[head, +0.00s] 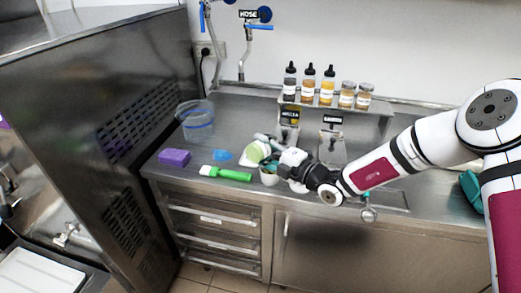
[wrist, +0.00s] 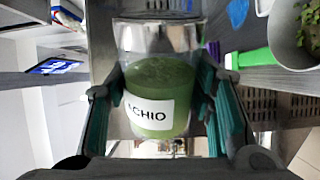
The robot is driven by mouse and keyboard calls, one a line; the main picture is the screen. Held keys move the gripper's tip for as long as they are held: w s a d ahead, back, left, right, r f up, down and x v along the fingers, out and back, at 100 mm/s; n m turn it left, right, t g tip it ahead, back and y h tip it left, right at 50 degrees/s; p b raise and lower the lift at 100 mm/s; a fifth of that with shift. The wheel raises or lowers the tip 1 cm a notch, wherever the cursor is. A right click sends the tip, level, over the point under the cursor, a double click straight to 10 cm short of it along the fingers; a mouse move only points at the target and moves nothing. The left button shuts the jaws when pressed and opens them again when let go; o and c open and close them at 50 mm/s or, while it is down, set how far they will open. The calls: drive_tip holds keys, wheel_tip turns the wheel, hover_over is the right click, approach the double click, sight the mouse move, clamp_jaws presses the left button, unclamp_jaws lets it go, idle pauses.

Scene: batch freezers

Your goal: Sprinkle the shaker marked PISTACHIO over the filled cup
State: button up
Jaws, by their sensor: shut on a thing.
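My gripper (head: 268,152) is shut on the pistachio shaker (wrist: 160,85), with a teal finger pad on each side of it in the wrist view. The shaker is clear with green contents, a shiny top and a white label of which "CHIO" reads. In the head view the shaker (head: 256,151) is tilted, above the counter and close to the cup. The filled cup (head: 269,179) is pale and stands just below my gripper, partly hidden by it. In the wrist view the cup (wrist: 284,42) is cut off at the upper right, and green bits show inside it.
A green-handled brush (head: 226,174), a purple block (head: 174,157) and a clear bucket (head: 196,121) are on the counter to the left. Several bottles and jars stand on a rear shelf (head: 380,106). A steel machine (head: 110,120) rises at the left.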

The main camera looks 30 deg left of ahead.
drive_tip(key=shift+r+n+p, duration=0.45)
drive_tip(key=shift+n+p, duration=0.05)
drive_tip(key=shift+n, duration=0.35)
drive_tip(key=shift+r+n+p, duration=0.45)
drive_tip(key=shift+n+p, duration=0.05)
drive_tip(key=shift+n, duration=0.35)
drive_tip(key=shift+r+n+p, duration=1.1)
drive_tip(key=shift+r+n, duration=0.05)
drive_tip(key=shift+n, duration=0.45)
drive_tip(key=shift+r+n+p, duration=0.35)
drive_tip(key=shift+r+n, duration=0.05)
drive_tip(key=shift+n, duration=0.3)
drive_tip(key=shift+r+n+p, duration=0.45)
drive_tip(key=shift+n+p, duration=0.05)
drive_tip(key=shift+n, duration=0.3)
drive_tip(key=shift+r+n+p, duration=0.7)
drive_tip(key=shift+r+n, duration=0.1)
drive_tip(key=shift+n, duration=0.7)
